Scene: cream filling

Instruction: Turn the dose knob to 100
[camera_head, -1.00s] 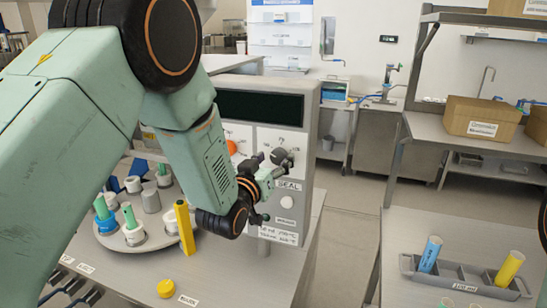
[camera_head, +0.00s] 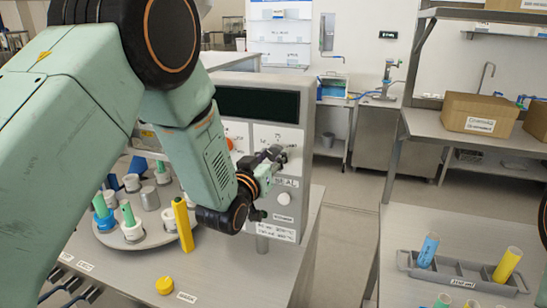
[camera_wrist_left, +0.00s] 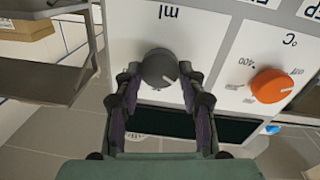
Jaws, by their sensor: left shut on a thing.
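The dose knob is a round dark grey knob (camera_wrist_left: 158,66) on the white machine panel, beside the upside-down "ml" mark in the left wrist view. A light line shows on its face, but I cannot read its setting. My left gripper (camera_wrist_left: 160,76) has a fingertip on each side of the knob and is shut on it. In the head view my left gripper (camera_head: 272,160) reaches the machine's front panel and hides most of the knob. My right gripper is not in view.
An orange temperature knob (camera_wrist_left: 272,86) is close beside the dose knob. A dark display (camera_head: 258,104) is above and a white SEAL button (camera_head: 284,198) below. A grey rack (camera_head: 455,268) lies on the right table.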

